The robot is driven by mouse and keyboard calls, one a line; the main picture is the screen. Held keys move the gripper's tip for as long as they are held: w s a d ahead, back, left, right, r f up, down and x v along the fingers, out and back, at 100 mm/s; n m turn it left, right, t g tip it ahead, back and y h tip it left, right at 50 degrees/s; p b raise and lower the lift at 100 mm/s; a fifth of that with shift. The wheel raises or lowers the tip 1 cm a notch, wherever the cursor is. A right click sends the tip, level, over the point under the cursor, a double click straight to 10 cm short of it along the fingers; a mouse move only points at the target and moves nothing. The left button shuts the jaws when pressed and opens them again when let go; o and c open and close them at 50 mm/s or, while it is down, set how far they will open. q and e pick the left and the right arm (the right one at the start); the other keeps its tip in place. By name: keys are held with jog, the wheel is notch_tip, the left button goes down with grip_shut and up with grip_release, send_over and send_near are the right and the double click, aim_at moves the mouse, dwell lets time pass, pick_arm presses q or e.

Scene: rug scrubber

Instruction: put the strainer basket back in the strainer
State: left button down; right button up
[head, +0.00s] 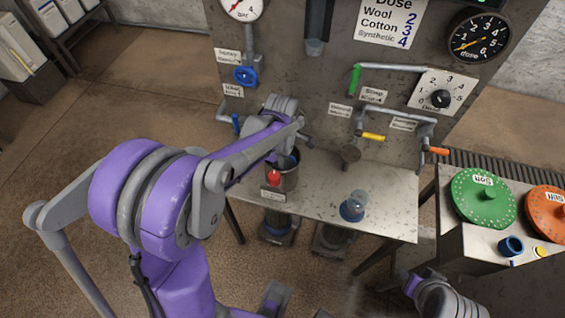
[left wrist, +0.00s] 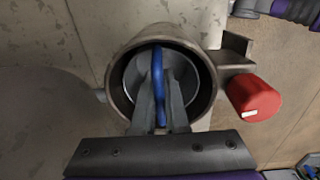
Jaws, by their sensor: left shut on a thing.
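The strainer (head: 288,182) is a dark metal cup beside a red knob (head: 273,178), at the left part of the metal shelf. In the left wrist view I look down into the strainer's round mouth (left wrist: 207,90). The strainer basket shows there as a pale round shape (left wrist: 136,78) with a blue handle (left wrist: 158,65) across its middle. It appears within the rim; how deep it sits I cannot tell. My left gripper (left wrist: 160,98) is shut on the blue handle. In the head view my left gripper (head: 287,154) is over the strainer, partly hidden by my arm. My right gripper's fingers do not show.
A clear domed item with a blue base (head: 353,206) stands on the metal shelf (head: 388,198). Behind is a panel with gauges, pipes and colored valve handles. A box with green (head: 483,200) and orange (head: 548,212) discs stands at right. Part of my right arm shows below it.

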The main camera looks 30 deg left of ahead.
pick_arm(q)
notch_tip(320, 180, down, 2)
jog(key=shift+f, duration=0.15)
jog(key=c, duration=0.9)
grip_release()
jog(key=shift+c, duration=0.2)
